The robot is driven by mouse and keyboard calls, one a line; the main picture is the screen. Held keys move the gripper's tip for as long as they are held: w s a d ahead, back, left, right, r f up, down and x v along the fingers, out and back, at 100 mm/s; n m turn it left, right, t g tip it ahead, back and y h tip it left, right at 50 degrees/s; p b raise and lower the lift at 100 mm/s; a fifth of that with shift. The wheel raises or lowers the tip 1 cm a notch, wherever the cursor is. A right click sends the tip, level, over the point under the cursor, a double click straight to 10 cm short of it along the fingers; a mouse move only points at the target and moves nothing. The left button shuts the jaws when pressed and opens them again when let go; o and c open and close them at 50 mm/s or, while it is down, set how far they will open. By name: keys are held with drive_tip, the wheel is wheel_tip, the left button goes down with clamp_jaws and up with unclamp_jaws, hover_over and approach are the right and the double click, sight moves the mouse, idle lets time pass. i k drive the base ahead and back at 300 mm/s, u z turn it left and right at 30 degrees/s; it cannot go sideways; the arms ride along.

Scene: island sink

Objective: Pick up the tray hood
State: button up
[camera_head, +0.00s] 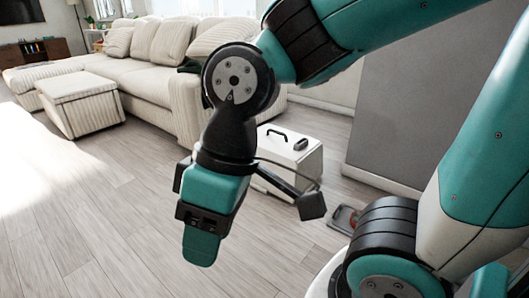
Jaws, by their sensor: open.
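A white box-shaped hood (290,163) with a dark arched handle (287,134) on top stands on the wooden floor, right of the middle of the view. I take it to be the tray hood. Its front and lower left are partly hidden behind my arm. My gripper (201,246), teal and black, points down in front of it and to its left in the picture. It is open and apart from the hood, with nothing seen in it. The gap between the fingers is hard to see from this side.
A cream sofa (140,70) stands behind, with a matching ottoman (80,105) at the left. A grey panel (400,110) stands right of the hood. A small tray-like item with red (344,218) lies on the floor nearby. The floor (70,215) at left is clear.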

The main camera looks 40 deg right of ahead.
sight(303, 153)
drive_tip(key=u, duration=0.05)
drive_tip(key=i, duration=1.7)
drive_tip(key=z, duration=0.55)
drive_tip(key=i, duration=0.9)
drive_tip(key=z, duration=1.45)
drive_tip(key=i, duration=0.85)
drive_tip(key=z, duration=0.8)
